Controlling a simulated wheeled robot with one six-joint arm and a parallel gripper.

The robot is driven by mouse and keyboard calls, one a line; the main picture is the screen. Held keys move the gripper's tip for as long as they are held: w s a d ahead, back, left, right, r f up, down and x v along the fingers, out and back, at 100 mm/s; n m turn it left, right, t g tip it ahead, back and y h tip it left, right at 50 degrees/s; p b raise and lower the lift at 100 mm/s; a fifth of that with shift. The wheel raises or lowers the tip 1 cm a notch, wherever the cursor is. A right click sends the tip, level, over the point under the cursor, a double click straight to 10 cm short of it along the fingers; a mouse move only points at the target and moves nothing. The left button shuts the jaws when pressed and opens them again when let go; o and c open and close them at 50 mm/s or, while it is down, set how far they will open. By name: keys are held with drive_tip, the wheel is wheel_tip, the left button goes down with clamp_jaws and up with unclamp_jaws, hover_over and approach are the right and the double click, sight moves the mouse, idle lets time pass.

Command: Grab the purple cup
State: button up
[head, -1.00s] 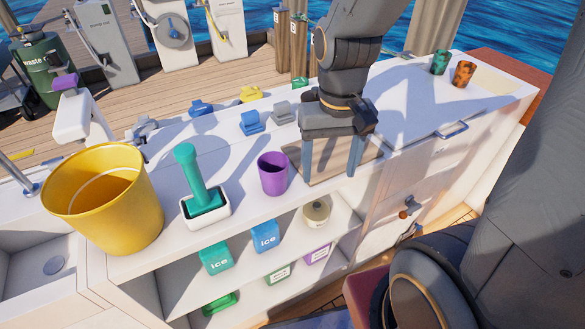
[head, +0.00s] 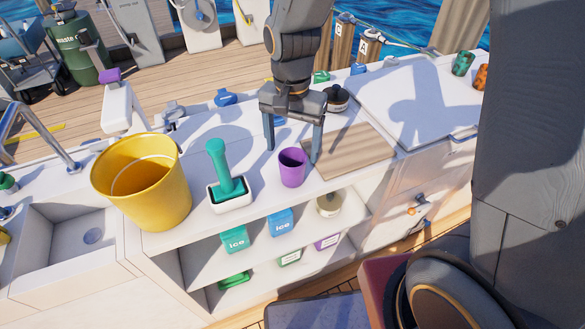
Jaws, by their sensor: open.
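The purple cup (head: 292,169) stands upright on the white counter, between the teal plunger-like tool and the wooden board. My gripper (head: 293,155) points down at the cup with its jaws open. One blue-grey finger shows left of the cup and behind it, the other at its right side. The right finger looks very close to the cup's rim; I cannot tell whether it touches. The cup is not held.
A teal tool in a white holder (head: 229,199) and a yellow bucket (head: 150,190) stand to the left. A wooden board (head: 352,153) lies to the right. Blue and teal ice boxes (head: 281,223) sit on the shelf below. Orange and teal patterned cups (head: 463,62) stand far right.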

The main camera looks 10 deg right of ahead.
drive_tip(key=shift+f, duration=1.3)
drive_tip(key=shift+r, duration=0.1)
drive_tip(key=c, duration=1.6)
